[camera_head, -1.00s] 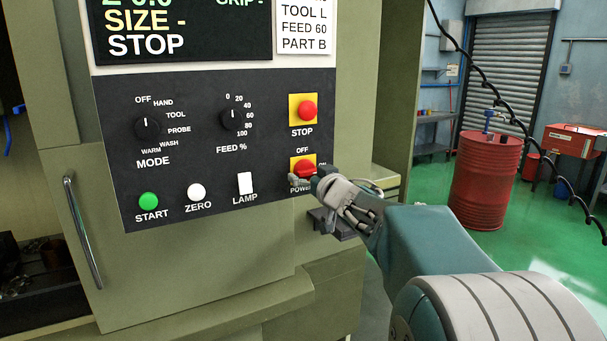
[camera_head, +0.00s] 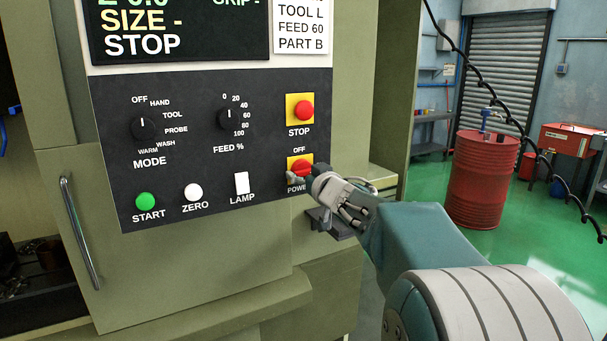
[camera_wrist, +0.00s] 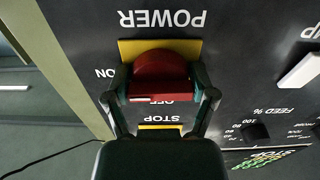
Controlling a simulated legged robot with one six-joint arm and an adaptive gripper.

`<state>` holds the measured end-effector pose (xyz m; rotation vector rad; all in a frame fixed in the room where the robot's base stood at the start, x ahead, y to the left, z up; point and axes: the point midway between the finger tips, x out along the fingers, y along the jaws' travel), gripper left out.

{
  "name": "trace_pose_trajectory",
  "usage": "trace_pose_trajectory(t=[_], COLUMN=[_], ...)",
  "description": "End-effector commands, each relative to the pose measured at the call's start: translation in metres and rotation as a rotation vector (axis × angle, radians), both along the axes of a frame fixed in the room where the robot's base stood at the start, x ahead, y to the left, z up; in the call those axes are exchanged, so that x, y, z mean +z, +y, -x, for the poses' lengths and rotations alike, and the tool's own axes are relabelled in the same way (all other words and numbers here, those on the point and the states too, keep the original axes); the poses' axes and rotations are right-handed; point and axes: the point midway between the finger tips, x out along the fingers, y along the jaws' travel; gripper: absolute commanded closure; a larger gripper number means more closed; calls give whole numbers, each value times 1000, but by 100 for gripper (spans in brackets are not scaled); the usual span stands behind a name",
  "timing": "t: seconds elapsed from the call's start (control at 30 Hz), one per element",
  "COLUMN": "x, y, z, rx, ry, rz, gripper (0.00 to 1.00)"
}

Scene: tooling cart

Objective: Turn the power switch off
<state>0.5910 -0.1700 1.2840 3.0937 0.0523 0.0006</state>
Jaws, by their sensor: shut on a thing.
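The power switch is a red rotary knob on a yellow plate, low on the right of the dark panel in the head view (camera_head: 301,167). OFF is printed above it and POWER below, partly covered. In the wrist view the knob (camera_wrist: 158,78) appears upside down, with a white mark towards its left end, the side where ON is printed. My gripper (camera_wrist: 160,90) is shut on the knob, one finger at each side. In the head view my gripper (camera_head: 302,176) reaches in from the right and hides the knob's lower part and the ON label.
A red STOP button (camera_head: 304,111) on a yellow plate sits just above the switch. The LAMP rocker (camera_head: 241,183), white ZERO button (camera_head: 193,192) and green START button (camera_head: 145,201) lie to the left. A small dark ledge (camera_head: 338,228) juts out below my gripper.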

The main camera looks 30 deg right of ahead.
Motion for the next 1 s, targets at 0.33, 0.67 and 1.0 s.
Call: trace_pose_trajectory(t=[0.33,0.67,1.0], x=[0,0,0], y=[0,-1,-1], z=[0,0,0], rx=[1,1,2], ry=[-8,-19,-28], rz=[238,552,875], gripper=[74,74,74])
